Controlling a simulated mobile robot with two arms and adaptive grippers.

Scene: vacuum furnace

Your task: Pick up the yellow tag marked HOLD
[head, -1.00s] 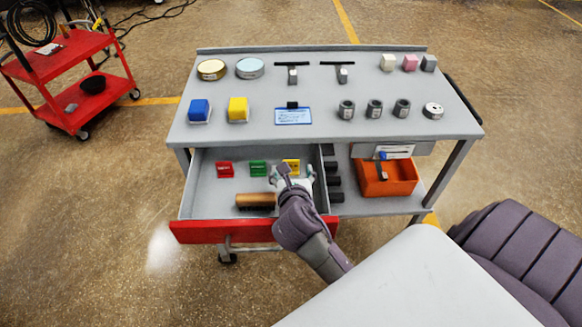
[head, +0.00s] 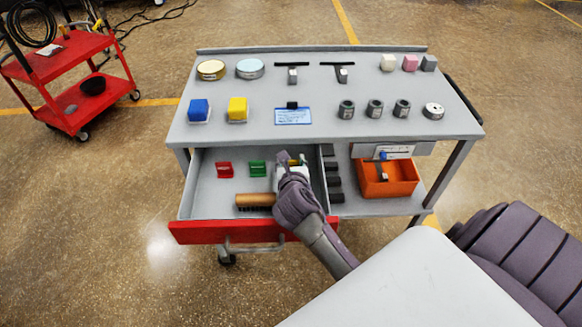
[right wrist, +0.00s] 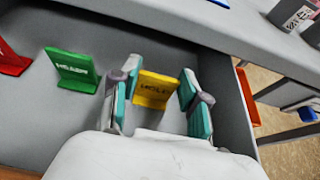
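The yellow tag (right wrist: 153,90) stands in the open drawer, its dark lettering partly readable in the right wrist view. In the head view only a small part of the yellow tag (head: 293,162) shows behind my gripper. In the head view my right gripper (head: 291,167) reaches into the drawer's right part. My left gripper is not in view.
A green tag (right wrist: 73,71) and a red tag (right wrist: 12,60) stand left of the yellow one. A brush with a wooden handle (head: 256,199) lies in front of them. The drawer's right wall (right wrist: 238,105) is close to my right finger. An orange bin (head: 388,188) sits beyond it.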

